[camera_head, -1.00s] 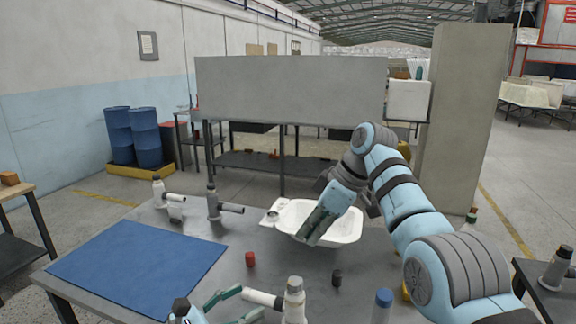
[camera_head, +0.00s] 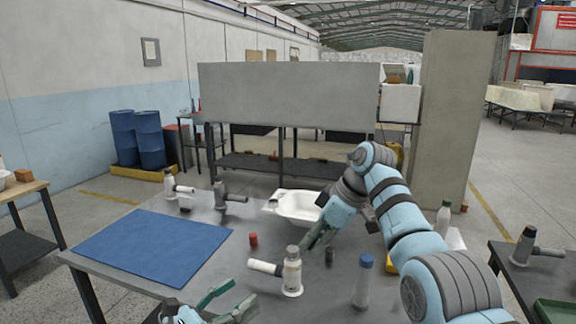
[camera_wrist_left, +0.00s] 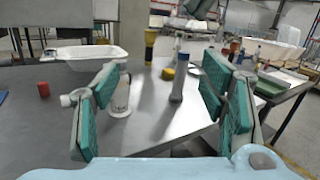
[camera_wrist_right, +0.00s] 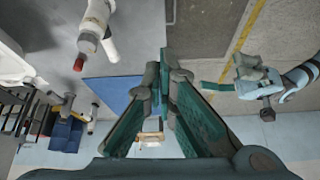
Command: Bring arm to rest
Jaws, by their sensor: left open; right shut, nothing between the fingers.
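My right arm comes in from the right in the head view. Its gripper (camera_head: 318,238) is shut and empty, held over the table in front of the white basin (camera_head: 298,206) and partly overlapping it in the picture. In the right wrist view its green fingers (camera_wrist_right: 166,60) come together with nothing between them. My left gripper (camera_head: 240,293) is low at the table's front edge, open and empty. In the left wrist view its green fingers (camera_wrist_left: 158,72) are spread wide, with a white bottle-like tool and a grey cylinder visible beyond them.
The grey table holds a blue mat (camera_head: 155,247), a red cap (camera_head: 253,239), a white-and-grey spray tool (camera_head: 291,272), a blue-capped bottle (camera_head: 362,282) and a small dark cylinder (camera_head: 329,256). More spray tools stand at the back left. A side table (camera_head: 515,262) is at right.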

